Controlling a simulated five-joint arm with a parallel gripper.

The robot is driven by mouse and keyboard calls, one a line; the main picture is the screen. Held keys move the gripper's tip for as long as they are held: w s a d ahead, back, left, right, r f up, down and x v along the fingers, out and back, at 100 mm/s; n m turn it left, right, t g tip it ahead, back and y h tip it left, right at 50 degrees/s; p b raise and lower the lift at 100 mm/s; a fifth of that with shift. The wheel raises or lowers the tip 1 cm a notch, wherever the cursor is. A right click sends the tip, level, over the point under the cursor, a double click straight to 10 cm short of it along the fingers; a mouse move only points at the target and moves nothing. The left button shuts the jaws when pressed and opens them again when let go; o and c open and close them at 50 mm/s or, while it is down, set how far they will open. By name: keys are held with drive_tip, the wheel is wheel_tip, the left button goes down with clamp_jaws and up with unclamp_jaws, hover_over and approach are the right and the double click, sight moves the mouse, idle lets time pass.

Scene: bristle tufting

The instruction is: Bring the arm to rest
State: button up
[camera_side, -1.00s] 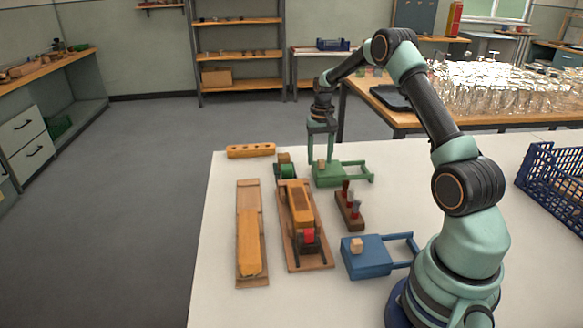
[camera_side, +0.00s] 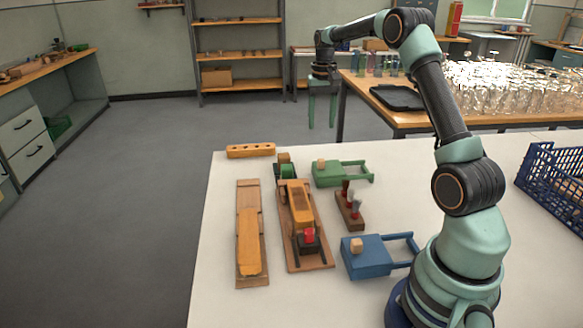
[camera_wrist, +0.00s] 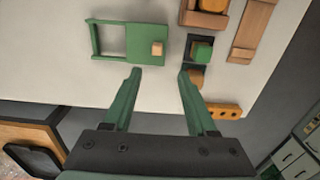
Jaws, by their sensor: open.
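My gripper (camera_side: 321,103) hangs in the air above the far edge of the white table, its two green fingers pointing down. It is open and empty; in the wrist view the fingers (camera_wrist: 158,75) stand apart with nothing between them. Below it lies a green block with a frame-like handle (camera_side: 340,175), bearing a small wooden cube (camera_side: 321,163); the green block also shows in the wrist view (camera_wrist: 117,45). My arm reaches up from the right side of the table and bends over toward the far edge.
On the white table (camera_side: 225,215) are a wooden tray (camera_side: 250,277), a brown board with a yellow block (camera_side: 300,205), a blue block with a handle (camera_side: 365,262), a small peg rack (camera_side: 350,213) and a holed orange bar (camera_side: 250,150). A blue crate (camera_side: 556,185) stands at right.

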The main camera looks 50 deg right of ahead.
drive_tip(key=s+a+r+n+t, duration=0.1)
drive_tip(key=s+a+r+n, duration=0.1)
drive_tip(key=a+r, duration=0.45)
drive_tip(key=s+a+r+n+t, duration=0.2)
drive_tip(key=a+r, duration=0.1)
drive_tip(key=a, duration=0.7)
drive_tip(key=s+a+f+n+t, duration=0.2)
drive_tip(key=s+a+n, duration=0.3)
drive_tip(key=s+a, duration=0.6)
drive_tip(key=shift+a+t, duration=0.3)
drive_tip(key=shift+a, duration=0.25)
